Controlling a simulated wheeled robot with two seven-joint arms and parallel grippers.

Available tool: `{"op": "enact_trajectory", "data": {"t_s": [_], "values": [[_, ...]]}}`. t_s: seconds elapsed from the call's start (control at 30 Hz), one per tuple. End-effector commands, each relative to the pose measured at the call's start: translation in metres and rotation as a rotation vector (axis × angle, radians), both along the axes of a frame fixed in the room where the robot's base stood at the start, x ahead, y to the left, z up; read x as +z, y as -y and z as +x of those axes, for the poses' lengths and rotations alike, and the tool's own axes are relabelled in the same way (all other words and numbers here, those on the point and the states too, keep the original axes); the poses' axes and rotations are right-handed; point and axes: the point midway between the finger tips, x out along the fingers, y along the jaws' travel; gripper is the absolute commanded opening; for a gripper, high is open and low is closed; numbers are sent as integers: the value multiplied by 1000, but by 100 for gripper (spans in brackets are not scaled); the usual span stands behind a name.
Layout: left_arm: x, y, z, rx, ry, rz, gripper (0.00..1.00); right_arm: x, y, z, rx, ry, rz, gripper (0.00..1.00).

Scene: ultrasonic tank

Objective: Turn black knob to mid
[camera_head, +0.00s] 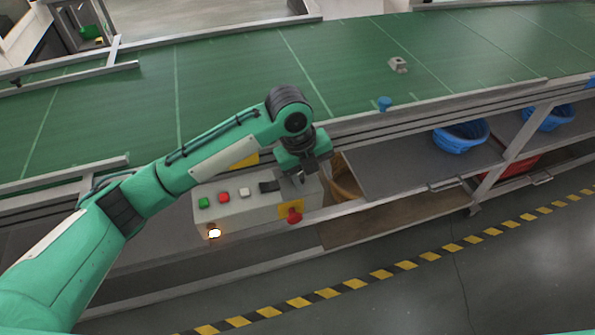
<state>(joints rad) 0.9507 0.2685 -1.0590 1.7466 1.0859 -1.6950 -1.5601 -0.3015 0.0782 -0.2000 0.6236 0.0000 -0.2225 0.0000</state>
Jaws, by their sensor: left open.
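The control box (240,219) hangs at the front of the green conveyor, below its rail. Its top carries a green button (203,202), a red button (224,197) and a white button (244,191) in a row. A dark shape (268,186) follows at the right end of this row; I cannot tell whether it is the black knob or a gripper finger. My left gripper (286,183) points down, open, over the right part of the box top. It hides part of that area, so the knob's setting cannot be read. My right gripper is not in view.
A red mushroom button (294,216) on a yellow plate and a lit lamp (214,233) stick out from the box front. The conveyor rail (420,112) runs just behind. Blue bins (461,136) sit on the shelf at right. The striped floor is clear.

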Motion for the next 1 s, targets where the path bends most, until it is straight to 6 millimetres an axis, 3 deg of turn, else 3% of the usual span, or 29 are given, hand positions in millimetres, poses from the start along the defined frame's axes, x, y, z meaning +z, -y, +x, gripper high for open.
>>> {"op": "enact_trajectory", "data": {"t_s": [0.1, 0.3, 0.53, 0.77, 1.0], "values": [[22, -11, 23, -126, 32, 74, 53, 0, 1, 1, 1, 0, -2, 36], [55, -29, 51, -284, 50, 165, 53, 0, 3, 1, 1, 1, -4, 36], [71, -40, 64, -357, 53, 204, 53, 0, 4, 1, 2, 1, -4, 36], [49, -39, 63, -361, 48, 205, 53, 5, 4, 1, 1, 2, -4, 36], [-2, -36, 63, -359, 47, 205, 53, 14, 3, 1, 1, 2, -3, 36]]}}
